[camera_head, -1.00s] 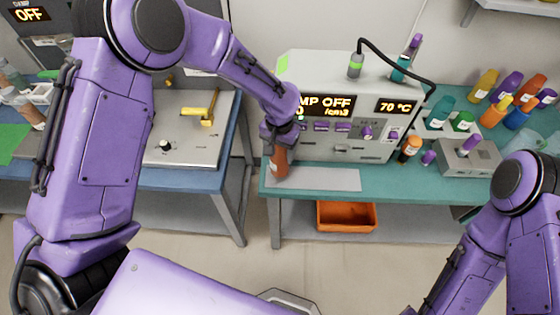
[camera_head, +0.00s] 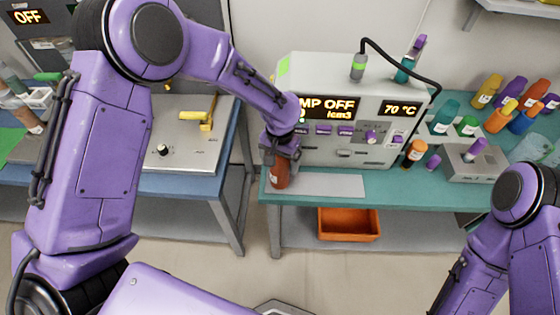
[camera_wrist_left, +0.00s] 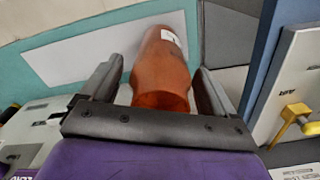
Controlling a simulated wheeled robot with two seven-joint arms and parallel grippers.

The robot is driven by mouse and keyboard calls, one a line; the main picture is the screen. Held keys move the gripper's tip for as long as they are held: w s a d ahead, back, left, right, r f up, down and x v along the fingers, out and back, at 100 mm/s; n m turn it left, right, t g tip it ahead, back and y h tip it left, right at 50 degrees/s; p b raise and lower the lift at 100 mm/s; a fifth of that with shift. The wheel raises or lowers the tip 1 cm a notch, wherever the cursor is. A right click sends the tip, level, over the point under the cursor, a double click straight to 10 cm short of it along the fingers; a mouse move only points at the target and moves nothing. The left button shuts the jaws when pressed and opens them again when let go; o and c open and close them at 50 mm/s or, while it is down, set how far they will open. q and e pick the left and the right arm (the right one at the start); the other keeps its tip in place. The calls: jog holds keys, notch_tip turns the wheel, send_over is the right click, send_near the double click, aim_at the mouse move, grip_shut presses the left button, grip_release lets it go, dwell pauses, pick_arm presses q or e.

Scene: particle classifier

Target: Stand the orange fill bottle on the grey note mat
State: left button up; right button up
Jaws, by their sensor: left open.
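The orange fill bottle (camera_head: 280,174) is reddish orange with a white label and looks upright at the left end of the grey note mat (camera_head: 335,185). My left gripper (camera_head: 280,152) is around its upper part from above. In the left wrist view the bottle (camera_wrist_left: 162,72) lies between the two open fingers (camera_wrist_left: 155,88), with a narrow gap beside them. The mat (camera_wrist_left: 90,52) runs behind and to the left of the bottle there. The base contact is partly hidden. My right arm shows at the lower right, but its gripper is out of view.
The grey machine (camera_head: 345,140) with lit displays stands just behind the mat. To the right are an orange bottle with a black cap (camera_head: 414,153), a small grey block (camera_head: 470,165) and several coloured bottles. An orange bin (camera_head: 348,224) sits below. The mat's right part is bare.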

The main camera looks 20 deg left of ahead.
pick_arm(q)
notch_tip(320, 180, up, 12)
jog(key=shift+f+b, duration=0.15)
jog(key=shift+b, duration=0.35)
dwell(1.7)
